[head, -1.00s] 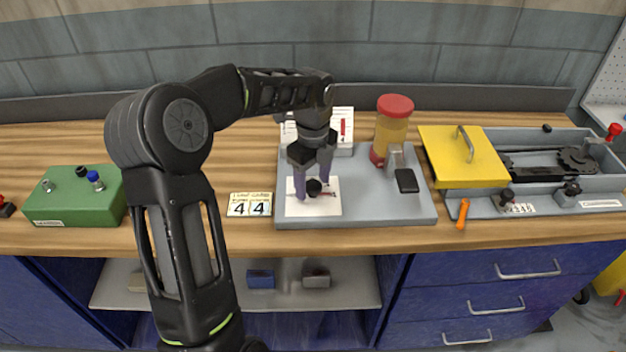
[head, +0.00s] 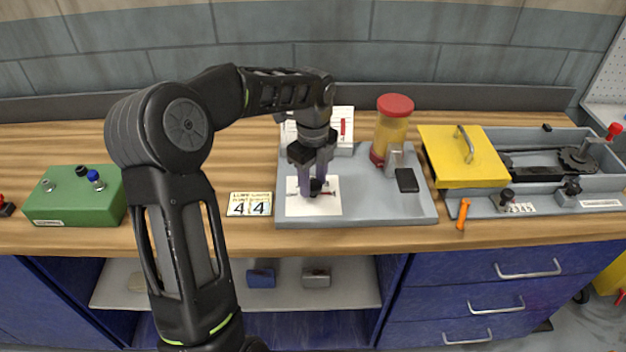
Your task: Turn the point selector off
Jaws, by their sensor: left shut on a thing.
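The point selector is a black knob (head: 317,187) on a white plate (head: 326,209) with a red mark at its right. The plate lies on the left part of a grey panel (head: 380,208). My left gripper (head: 315,190) points down over the plate and is shut on the knob, with its purple fingers on either side. The fingers hide much of the knob, and I cannot tell which way it points. My right gripper is not in view.
On the panel stand a red-lidded jar (head: 393,130) and a black block (head: 407,180). A number card (head: 249,204) and a green box (head: 75,197) are to the left. A yellow cover (head: 450,168) and a grey tray (head: 610,183) are to the right.

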